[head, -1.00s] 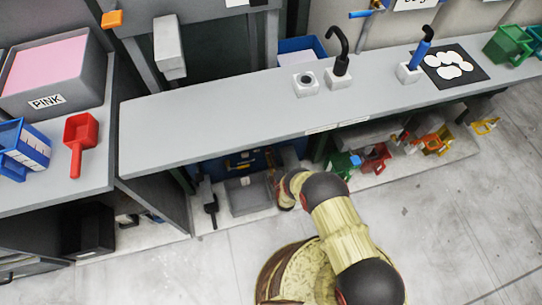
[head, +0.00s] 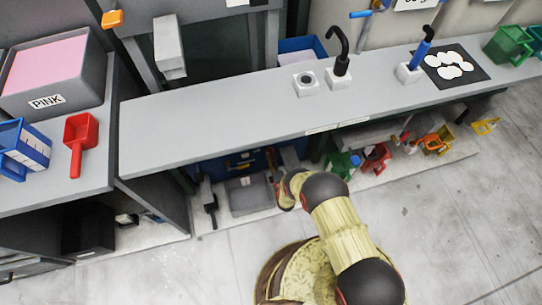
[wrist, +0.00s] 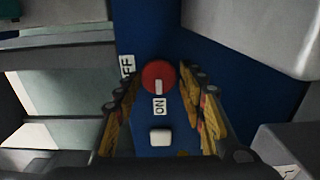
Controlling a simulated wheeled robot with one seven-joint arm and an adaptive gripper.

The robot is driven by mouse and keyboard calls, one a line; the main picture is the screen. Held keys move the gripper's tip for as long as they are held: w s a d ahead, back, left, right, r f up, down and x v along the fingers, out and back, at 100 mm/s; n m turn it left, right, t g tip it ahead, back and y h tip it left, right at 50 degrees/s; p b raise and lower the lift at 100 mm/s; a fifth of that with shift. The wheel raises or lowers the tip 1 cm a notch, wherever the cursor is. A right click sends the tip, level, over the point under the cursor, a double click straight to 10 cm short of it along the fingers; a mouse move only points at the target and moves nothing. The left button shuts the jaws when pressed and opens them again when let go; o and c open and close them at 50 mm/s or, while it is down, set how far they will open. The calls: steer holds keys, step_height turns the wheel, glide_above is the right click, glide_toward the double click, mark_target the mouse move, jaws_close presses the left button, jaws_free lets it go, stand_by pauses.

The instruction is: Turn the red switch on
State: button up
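The red switch (wrist: 158,76) is a round knob on a blue panel (wrist: 143,40) in the wrist view. Its white mark points down at the ON label (wrist: 159,106). The OFF label (wrist: 127,66) is at its upper left. My gripper (wrist: 159,85) is open, with one finger on each side of the knob and visible gaps between. I cannot tell how far the fingertips are from the panel. In the head view my arm reaches low under the bench front, and my gripper and the switch are hidden there.
A white square button (wrist: 160,137) sits below the switch. A grey block (wrist: 265,30) is close at the upper right in the wrist view. The long grey bench (head: 220,115) overhangs my arm. Coloured items stand on a low shelf to the right, and open floor (head: 460,210) lies beyond.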

steer(key=shift+o, duration=1.3)
steer(key=shift+d, duration=0.1)
steer(key=v, duration=1.2)
